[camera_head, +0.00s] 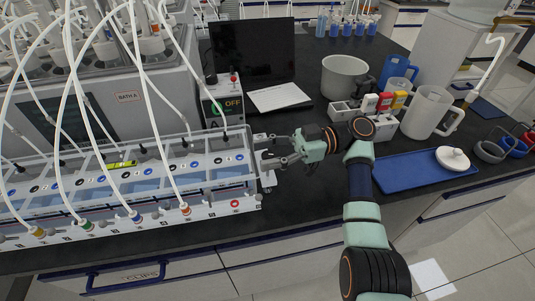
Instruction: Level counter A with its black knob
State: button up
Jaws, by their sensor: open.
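Counter A, as I take it, is the long white multi-channel unit (215,209) at the left of the bench, with blue-filled cells and white tubes. A yellow-green spirit level (121,164) lies on its top; its bubble is too small to read. My gripper (266,150) is open at the unit's right end, its fingers pointing left. A pale corner bracket (267,179) sticks out just below the fingers. I cannot clearly make out the black knob, nor whether the fingers touch anything.
A bath unit (130,97) stands behind the counter, beside a control box reading OFF (232,103). A laptop (252,50), a grey pot (344,77), jugs (427,112) and a blue tray (415,172) with a white lid (453,158) stand right. Bare black bench lies below my gripper.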

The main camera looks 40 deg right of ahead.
aim_at(267, 154)
notch_tip(267, 154, up, 10)
jog(key=shift+f, duration=0.25)
